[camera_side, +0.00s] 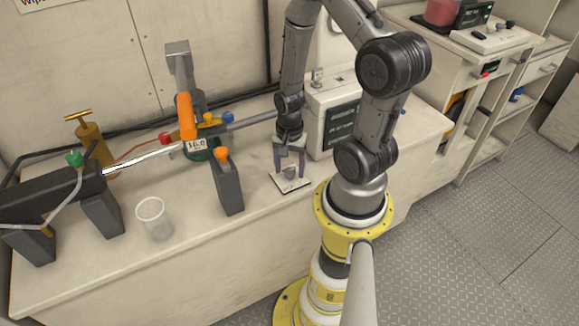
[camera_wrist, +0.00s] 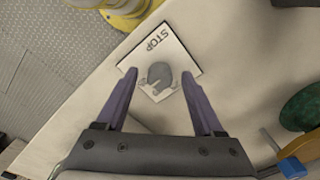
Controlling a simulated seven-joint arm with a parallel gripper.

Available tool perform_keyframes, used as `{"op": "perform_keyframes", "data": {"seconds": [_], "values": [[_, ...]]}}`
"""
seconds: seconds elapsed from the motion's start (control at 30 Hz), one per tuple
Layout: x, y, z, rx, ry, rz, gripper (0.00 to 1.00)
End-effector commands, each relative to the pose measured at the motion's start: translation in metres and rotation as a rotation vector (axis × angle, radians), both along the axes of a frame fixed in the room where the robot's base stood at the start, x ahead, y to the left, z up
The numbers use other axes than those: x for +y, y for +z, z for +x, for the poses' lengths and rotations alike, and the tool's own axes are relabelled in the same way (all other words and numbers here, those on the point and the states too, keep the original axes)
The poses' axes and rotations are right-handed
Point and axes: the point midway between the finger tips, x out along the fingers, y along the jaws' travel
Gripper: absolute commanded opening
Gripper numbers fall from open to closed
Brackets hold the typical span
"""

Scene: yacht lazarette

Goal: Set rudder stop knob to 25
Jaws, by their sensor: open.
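The rudder stop knob (camera_wrist: 159,74) is a grey round knob on a white square plate (camera_wrist: 178,47) marked "STOP". In the side view the knob (camera_side: 290,173) and its plate (camera_side: 277,181) sit on the bench top near its front edge. My gripper (camera_wrist: 158,77) points down at the plate with its purple fingers apart, one on each side of the knob. In the side view my gripper (camera_side: 289,169) is just above the plate. Contact between fingers and knob does not show. The knob's setting and scale numbers are too small to read.
A dark block with an orange knob (camera_side: 222,153), a clear cup (camera_side: 154,218) and a device with a "16.0" display (camera_side: 197,146) stand to the left. A pale box with a dark panel (camera_side: 341,126) stands close on the right.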

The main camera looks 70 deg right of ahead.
Motion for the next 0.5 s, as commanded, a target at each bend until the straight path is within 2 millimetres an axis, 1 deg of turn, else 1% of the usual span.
{"op": "perform_keyframes", "data": {"seconds": [0.13,0.17,0.2,0.37,0.5], "values": [[-0.0001,0.0002,0.0001,0.0,0.0,0.0,0.69],[-0.0001,0.0002,0.0001,0.0,0.0,0.0,0.66],[-0.0001,0.0003,0.0002,0.0,0.0,0.0,0.58],[-0.0002,0.0005,0.0002,0.0,0.0,0.0,0.3],[-0.0002,0.0005,0.0002,0.0,0.0,0.0,0.04]]}}
